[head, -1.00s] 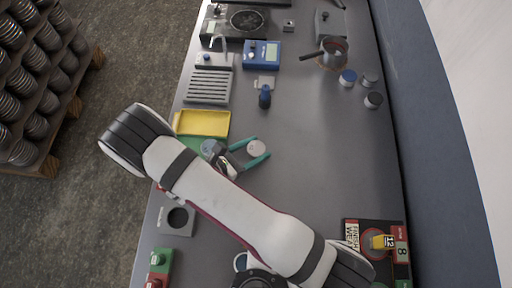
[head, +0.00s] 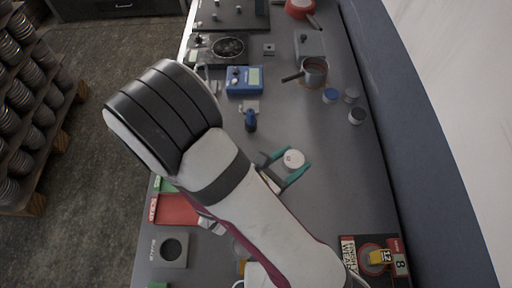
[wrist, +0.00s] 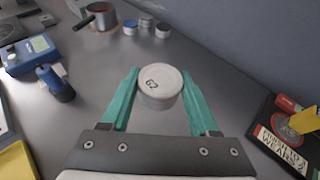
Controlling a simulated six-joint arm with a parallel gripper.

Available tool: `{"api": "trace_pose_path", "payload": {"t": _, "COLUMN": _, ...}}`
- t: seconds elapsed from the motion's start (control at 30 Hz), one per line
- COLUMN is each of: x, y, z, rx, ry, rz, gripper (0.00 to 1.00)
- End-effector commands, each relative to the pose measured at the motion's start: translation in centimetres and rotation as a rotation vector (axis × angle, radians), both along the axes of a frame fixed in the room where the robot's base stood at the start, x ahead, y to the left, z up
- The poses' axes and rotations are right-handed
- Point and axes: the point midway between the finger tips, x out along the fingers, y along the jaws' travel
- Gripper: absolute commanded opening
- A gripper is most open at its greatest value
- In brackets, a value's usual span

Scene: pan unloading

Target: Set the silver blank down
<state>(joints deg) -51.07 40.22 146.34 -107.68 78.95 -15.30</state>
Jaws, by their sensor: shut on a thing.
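The silver blank (head: 293,159) is a short pale-silver disc with dark marking, like "62", on its top in the wrist view (wrist: 160,84). My gripper (head: 292,168) has teal fingers on either side of the blank and is shut on it. In the wrist view the fingers (wrist: 156,98) flank its sides. The blank is over bare grey bench; I cannot tell how far above the surface it is.
A pot (head: 313,72) and small jars (head: 331,95) are farther back. A red tray (head: 178,210) and holed block (head: 171,250) lie left; a labelled board (head: 358,248) lies front right.

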Motion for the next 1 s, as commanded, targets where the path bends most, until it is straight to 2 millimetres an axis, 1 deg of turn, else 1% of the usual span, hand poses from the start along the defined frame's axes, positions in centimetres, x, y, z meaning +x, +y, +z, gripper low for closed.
{"api": "trace_pose_path", "payload": {"t": 0.07, "x": 0.0, "y": -0.2, "z": 0.1, "rx": 0.000, "ry": 0.000, "rz": 0.001, "gripper": 0.00}}
{"api": "trace_pose_path", "payload": {"t": 0.13, "x": 0.5, "y": 0.3, "z": -0.1, "rx": 0.001, "ry": -0.001, "rz": 0.008, "gripper": 0.00}}
{"api": "trace_pose_path", "payload": {"t": 0.17, "x": 0.8, "y": 0.6, "z": -0.3, "rx": 0.001, "ry": -0.001, "rz": 0.014, "gripper": 0.00}}
{"api": "trace_pose_path", "payload": {"t": 0.27, "x": 3.0, "y": 2.8, "z": -1.0, "rx": 0.002, "ry": -0.004, "rz": 0.055, "gripper": 0.00}}
{"api": "trace_pose_path", "payload": {"t": 0.37, "x": 6.5, "y": 5.9, "z": -1.6, "rx": 0.003, "ry": -0.005, "rz": 0.121, "gripper": 0.00}}
{"api": "trace_pose_path", "payload": {"t": 0.47, "x": 10.8, "y": 9.3, "z": -1.5, "rx": 0.005, "ry": -0.005, "rz": 0.203, "gripper": 0.00}}
{"api": "trace_pose_path", "payload": {"t": 0.5, "x": 12.5, "y": 10.6, "z": -1.2, "rx": 0.005, "ry": -0.006, "rz": 0.236, "gripper": 0.00}}
{"api": "trace_pose_path", "payload": {"t": 0.57, "x": 15.1, "y": 12.3, "z": -0.6, "rx": 0.005, "ry": -0.006, "rz": 0.286, "gripper": 0.00}}
{"api": "trace_pose_path", "payload": {"t": 0.6, "x": 16.7, "y": 13.4, "z": -0.1, "rx": 0.004, "ry": -0.007, "rz": 0.318, "gripper": 0.00}}
{"api": "trace_pose_path", "payload": {"t": 0.7, "x": 19.7, "y": 15.2, "z": 1.1, "rx": 0.002, "ry": -0.004, "rz": 0.377, "gripper": 0.00}}
{"api": "trace_pose_path", "payload": {"t": 0.8, "x": 21.2, "y": 16.2, "z": 1.8, "rx": 0.001, "ry": -0.001, "rz": 0.409, "gripper": 0.00}}
{"api": "trace_pose_path", "payload": {"t": 0.87, "x": 21.6, "y": 17.2, "z": 1.5, "rx": 0.001, "ry": 0.000, "rz": 0.419, "gripper": 0.00}}
{"api": "trace_pose_path", "payload": {"t": 0.97, "x": 21.6, "y": 20.0, "z": -0.2, "rx": 0.000, "ry": 0.001, "rz": 0.424, "gripper": 0.00}}
{"api": "trace_pose_path", "payload": {"t": 1.0, "x": 21.5, "y": 21.4, "z": -1.1, "rx": 0.000, "ry": 0.001, "rz": 0.424, "gripper": 0.00}}
